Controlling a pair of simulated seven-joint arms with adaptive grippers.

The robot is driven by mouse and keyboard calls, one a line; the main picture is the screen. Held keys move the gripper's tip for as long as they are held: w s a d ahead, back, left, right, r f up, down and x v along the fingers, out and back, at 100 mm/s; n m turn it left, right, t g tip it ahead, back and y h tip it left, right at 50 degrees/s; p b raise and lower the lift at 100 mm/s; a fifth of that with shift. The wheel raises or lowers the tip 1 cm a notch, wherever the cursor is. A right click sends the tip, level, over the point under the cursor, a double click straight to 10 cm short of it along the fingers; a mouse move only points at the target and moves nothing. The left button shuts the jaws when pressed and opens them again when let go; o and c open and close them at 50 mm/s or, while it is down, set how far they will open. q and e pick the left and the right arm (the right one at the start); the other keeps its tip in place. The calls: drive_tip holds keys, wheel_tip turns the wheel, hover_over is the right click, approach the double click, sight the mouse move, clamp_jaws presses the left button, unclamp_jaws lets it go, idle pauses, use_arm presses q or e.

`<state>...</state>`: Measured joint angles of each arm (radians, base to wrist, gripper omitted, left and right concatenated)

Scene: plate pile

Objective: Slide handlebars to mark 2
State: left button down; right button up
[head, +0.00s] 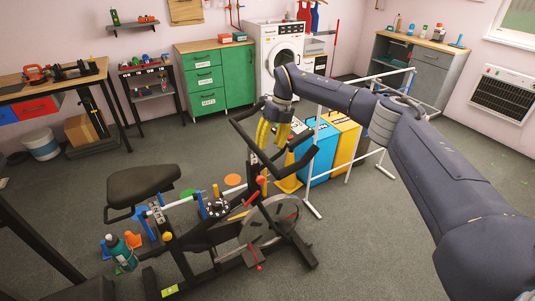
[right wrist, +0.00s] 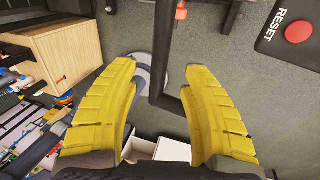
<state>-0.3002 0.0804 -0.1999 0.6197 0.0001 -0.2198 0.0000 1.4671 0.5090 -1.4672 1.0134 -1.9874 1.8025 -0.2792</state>
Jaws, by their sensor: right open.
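The black handlebars (head: 301,163) sit at the front of an exercise bike (head: 215,235) in the head view. My right gripper (head: 270,146) has yellow fingers, points down over the handlebars and is open. In the right wrist view, a black bar (right wrist: 162,45), seemingly part of the handlebars, shows between the open fingers of the gripper (right wrist: 160,68). I cannot tell whether the fingers touch it. No number marks on the handlebar post are legible. My left gripper is not in view.
The bike's black saddle (head: 143,184) is at left, with a green bottle (head: 120,252) beside the frame. Blue and yellow bins (head: 318,150) and a white rack (head: 385,165) stand behind the handlebars. A red RESET button (right wrist: 298,31) shows in the right wrist view.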

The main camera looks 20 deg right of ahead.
drive_tip(key=shift+v, duration=2.7)
drive_tip(key=shift+o, duration=0.2)
